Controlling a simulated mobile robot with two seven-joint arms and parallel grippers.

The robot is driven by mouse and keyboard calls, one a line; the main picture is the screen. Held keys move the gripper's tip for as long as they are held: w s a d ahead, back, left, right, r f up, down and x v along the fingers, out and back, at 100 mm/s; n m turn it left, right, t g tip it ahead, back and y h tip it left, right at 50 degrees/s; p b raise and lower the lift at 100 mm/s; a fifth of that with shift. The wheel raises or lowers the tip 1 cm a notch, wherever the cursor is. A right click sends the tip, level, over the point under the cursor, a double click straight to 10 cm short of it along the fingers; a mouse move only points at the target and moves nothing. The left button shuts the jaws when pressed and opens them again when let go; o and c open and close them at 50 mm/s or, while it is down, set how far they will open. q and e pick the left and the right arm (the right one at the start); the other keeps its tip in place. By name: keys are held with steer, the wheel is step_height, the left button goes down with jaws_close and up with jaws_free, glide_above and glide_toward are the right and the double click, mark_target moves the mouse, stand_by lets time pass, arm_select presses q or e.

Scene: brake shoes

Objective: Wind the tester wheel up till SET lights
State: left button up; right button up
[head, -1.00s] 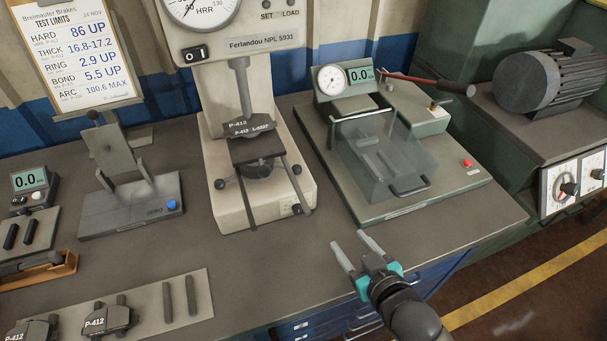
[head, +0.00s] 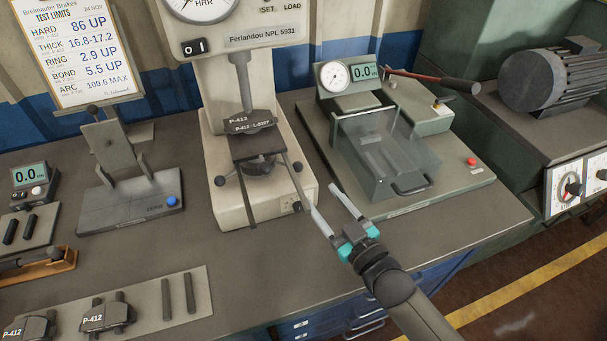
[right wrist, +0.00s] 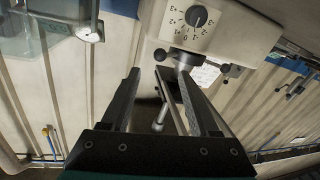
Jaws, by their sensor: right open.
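The hardness tester (head: 240,78) stands at the back middle of the bench. Its wheel (head: 258,168) sits low at its front, with dark spokes and ball knobs (head: 297,167) sticking out. A brake shoe marked P-412 (head: 250,123) rests above the wheel, under the tester's column. The SET label (head: 267,10) is at the top edge; its lamp is mostly cut off, so I cannot tell whether it is lit. My right gripper (head: 329,201) is open and empty, just right of the tester's base, apart from the wheel. The wheel's knobs and spokes also show beyond the fingers in the right wrist view (right wrist: 233,71).
A grey-green gauge rig with a clear guard (head: 385,155) stands close right of the gripper. A fixture with a blue button (head: 130,195) is left of the tester. P-412 shoes (head: 106,318) lie at front left. The bench front below the tester is clear.

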mark_target(303, 182)
steer(key=b+x, duration=0.1)
steer(key=x, duration=0.8)
jaws_close()
stand_by(0.4)
stand_by(0.9)
